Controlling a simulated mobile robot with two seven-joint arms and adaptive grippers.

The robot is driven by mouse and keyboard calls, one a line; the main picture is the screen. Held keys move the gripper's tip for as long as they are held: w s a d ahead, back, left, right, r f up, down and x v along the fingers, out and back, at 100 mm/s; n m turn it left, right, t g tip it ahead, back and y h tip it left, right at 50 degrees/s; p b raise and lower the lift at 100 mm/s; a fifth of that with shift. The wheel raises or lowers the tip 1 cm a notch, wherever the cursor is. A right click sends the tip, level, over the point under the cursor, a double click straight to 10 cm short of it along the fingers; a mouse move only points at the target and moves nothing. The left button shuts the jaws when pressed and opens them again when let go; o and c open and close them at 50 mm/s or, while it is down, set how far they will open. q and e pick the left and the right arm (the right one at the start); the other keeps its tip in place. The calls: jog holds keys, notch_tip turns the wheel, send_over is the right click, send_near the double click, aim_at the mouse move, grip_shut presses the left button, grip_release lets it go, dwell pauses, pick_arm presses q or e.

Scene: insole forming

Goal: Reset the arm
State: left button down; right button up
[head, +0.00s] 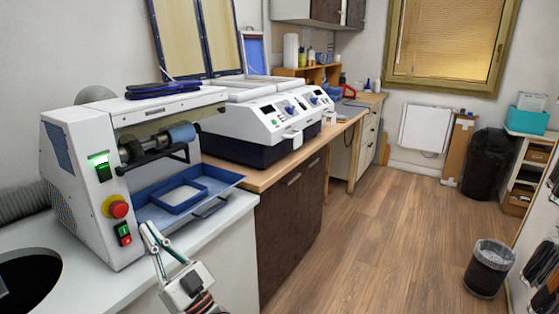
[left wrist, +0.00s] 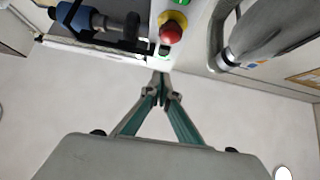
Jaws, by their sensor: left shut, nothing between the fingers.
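My left gripper (head: 148,229) is in the lower left of the head view, in front of the white grinding machine (head: 85,190) and its blue tray. It is shut and empty. In the left wrist view the fingertips of the left gripper (left wrist: 160,78) meet, with the red stop button (left wrist: 172,30) of the machine just beyond them. The red button also shows in the head view (head: 118,209). My right gripper is not in view.
The blue tray (head: 217,176) juts out from the machine. A white twin-unit machine (head: 265,125) stands on the wooden-topped cabinet behind. A waste bin (head: 489,268) and a black bag (head: 487,165) stand at the right. The wooden floor between is clear.

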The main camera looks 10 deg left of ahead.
pick_arm(q)
jog(key=s+d+f+m+t+h, duration=0.1)
jog(key=d+f+m+t+h, duration=0.3)
jog(key=d+f+m+h, duration=0.7)
jog(key=s+d+f+m+t+h, duration=0.1)
jog(key=d+f+m+t+h, duration=0.3)
jog(key=f+m+h, duration=0.8)
jog(key=s+f+n+g+h, duration=0.3)
jog(key=s+f+n+g, duration=0.3)
jog(key=s+f, duration=1.1)
jog(key=g, duration=0.3)
jog(key=shift+f+h, duration=0.25)
jog(key=shift+h, duration=0.05)
